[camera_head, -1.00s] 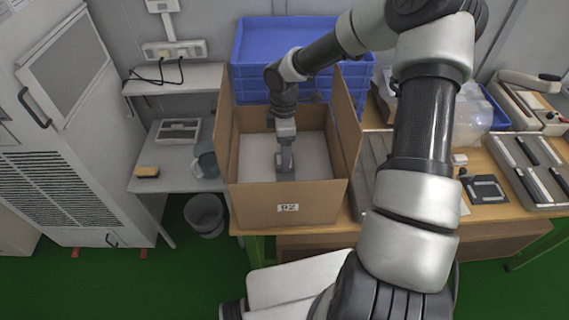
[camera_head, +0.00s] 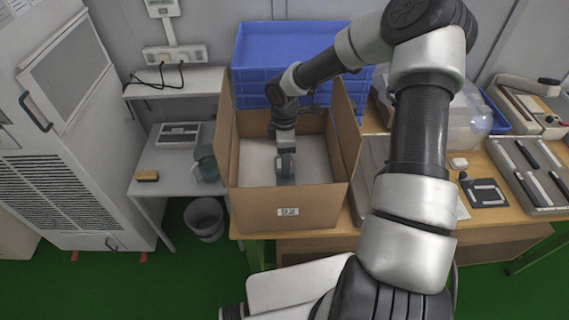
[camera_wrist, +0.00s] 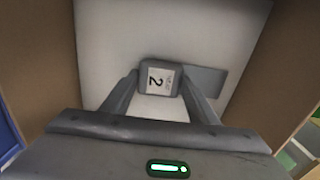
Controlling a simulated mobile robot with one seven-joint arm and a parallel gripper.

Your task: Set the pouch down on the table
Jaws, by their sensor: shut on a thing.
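The pouch (camera_wrist: 146,73) is a small dark grey thing with a white label marked "2". In the wrist view it sits between the two fingers of my gripper (camera_wrist: 160,92), which is shut on it. A grey patch beside it on the right may be its shadow. In the head view my gripper (camera_head: 285,158) points down inside an open cardboard box (camera_head: 262,208), over the pale box floor. There the pouch is small and hard to tell from the gripper. I cannot tell whether it touches the floor. The wooden table (camera_head: 468,240) is under and right of the box.
The box walls stand close around my gripper. Blue crates (camera_head: 290,45) are behind the box. A tray (camera_head: 525,168) and a black square item (camera_head: 484,193) lie on the table at right. A grey side table (camera_head: 160,180) and bin (camera_head: 205,218) are at left.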

